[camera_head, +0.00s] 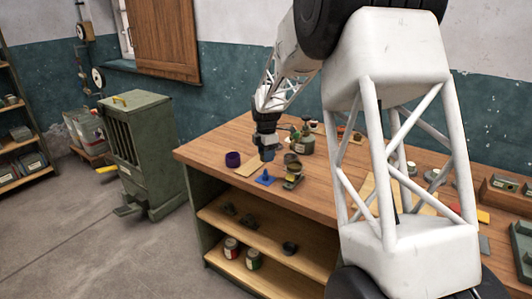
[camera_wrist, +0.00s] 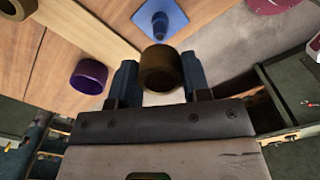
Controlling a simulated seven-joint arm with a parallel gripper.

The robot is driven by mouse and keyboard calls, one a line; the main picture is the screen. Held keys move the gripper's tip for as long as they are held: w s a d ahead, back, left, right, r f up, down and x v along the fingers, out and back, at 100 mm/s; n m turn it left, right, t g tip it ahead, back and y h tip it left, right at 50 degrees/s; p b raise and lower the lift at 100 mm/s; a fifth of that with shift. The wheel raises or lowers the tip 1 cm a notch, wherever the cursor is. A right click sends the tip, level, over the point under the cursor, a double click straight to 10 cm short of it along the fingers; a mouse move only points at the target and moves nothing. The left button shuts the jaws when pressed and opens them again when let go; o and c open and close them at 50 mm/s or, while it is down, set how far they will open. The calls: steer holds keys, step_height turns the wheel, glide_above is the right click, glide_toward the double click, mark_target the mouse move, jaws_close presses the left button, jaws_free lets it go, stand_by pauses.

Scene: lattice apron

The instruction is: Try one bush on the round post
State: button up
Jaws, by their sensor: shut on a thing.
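My gripper (camera_wrist: 159,80) is shut on a brown bush (camera_wrist: 160,68), a short ring held between its two blue-grey fingers in the wrist view. The blue round post (camera_wrist: 159,22) stands on a square blue base, just beyond the held bush and apart from it in that picture. In the head view the post (camera_head: 265,177) is on the bench, just below my gripper (camera_head: 267,155). A purple bush (camera_wrist: 89,76) lies to the left in the wrist view; it also shows in the head view (camera_head: 232,159). The held bush is hard to make out in the head view.
A pale wooden board (camera_head: 247,165) lies beside the post on the wooden bench (camera_head: 215,152). The bench's left edge is near the purple bush.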

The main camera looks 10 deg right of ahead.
mark_target(266, 170)
steer(key=shift+f, duration=1.6)
steer(key=shift+f, duration=1.6)
stand_by(0.4)
steer(key=o, duration=1.1)
steer(key=shift+r, duration=0.1)
steer(key=shift+r, duration=3.8)
steer(key=shift+r, duration=0.1)
